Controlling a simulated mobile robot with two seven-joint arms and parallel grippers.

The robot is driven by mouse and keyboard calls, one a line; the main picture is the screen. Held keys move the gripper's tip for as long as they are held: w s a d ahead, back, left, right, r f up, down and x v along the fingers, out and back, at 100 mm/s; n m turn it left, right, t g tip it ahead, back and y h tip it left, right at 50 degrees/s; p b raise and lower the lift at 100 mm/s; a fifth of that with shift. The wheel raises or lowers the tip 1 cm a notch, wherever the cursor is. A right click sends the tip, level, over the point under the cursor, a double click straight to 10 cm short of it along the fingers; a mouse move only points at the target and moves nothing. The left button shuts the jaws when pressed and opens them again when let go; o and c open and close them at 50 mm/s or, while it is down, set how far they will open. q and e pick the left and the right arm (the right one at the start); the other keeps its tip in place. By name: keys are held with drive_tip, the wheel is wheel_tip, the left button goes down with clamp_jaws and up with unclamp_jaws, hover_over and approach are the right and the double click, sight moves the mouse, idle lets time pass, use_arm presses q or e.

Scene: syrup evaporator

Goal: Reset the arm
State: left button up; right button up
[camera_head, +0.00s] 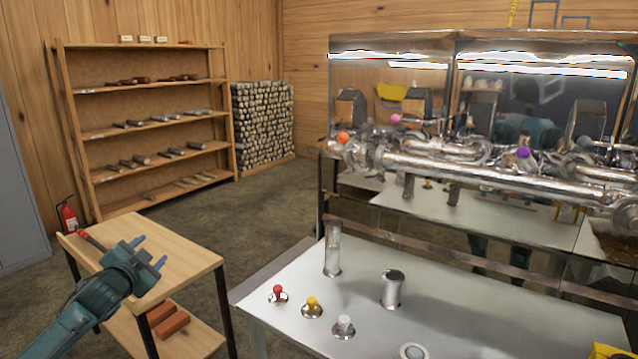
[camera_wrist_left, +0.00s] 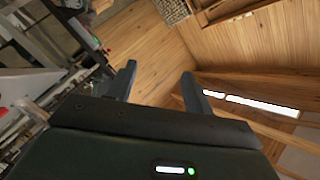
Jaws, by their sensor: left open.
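My left gripper (camera_head: 151,252) is in the lower left of the head view, in front of and above the wooden side table (camera_head: 185,262). Its two blue fingers are spread apart with nothing between them. In the left wrist view, the fingers (camera_wrist_left: 157,85) are also apart and empty, with wood-panelled walls and ceiling lights beyond. A red-handled tool (camera_head: 92,240) shows at the table's left edge, partly behind the gripper. My right gripper is not in view.
A metal bench (camera_head: 350,300) with red (camera_head: 278,291), yellow (camera_head: 312,304) and white (camera_head: 344,324) knobs stands at right, below the shiny evaporator pipes (camera_head: 480,170). A shelf rack (camera_head: 150,130), stacked logs (camera_head: 262,120) and a fire extinguisher (camera_head: 67,216) are behind. The floor between is clear.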

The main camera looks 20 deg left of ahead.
use_arm(q)
drive_tip(key=s+d+f+g+h, duration=0.1)
drive_tip(key=s+d+f+h, duration=0.1)
drive_tip(key=s+d+f, duration=0.4)
drive_tip(key=s+d+f+g+h, duration=0.1)
drive_tip(key=s+d+f+h, duration=0.1)
drive_tip(key=d+f, duration=0.7)
drive_tip(key=s+d+f+g+h, duration=0.15)
drive_tip(key=s+d+f, duration=0.3)
drive_tip(key=d, duration=0.55)
drive_tip(key=s+d+n+g+h+p, duration=0.1)
drive_tip(key=s+d+n+h+p, duration=0.2)
drive_tip(key=s+d, duration=1.2)
drive_tip(key=shift+d+f+p, duration=0.15)
drive_tip(key=shift+f+p, duration=0.3)
drive_tip(key=shift+p, duration=0.2)
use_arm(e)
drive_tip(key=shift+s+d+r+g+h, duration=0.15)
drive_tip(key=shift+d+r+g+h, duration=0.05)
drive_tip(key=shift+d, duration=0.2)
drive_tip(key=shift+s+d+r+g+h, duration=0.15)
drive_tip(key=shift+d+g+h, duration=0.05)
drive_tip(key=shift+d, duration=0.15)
use_arm(q)
drive_tip(key=shift+s+g, duration=0.1)
drive_tip(key=shift+g, duration=0.15)
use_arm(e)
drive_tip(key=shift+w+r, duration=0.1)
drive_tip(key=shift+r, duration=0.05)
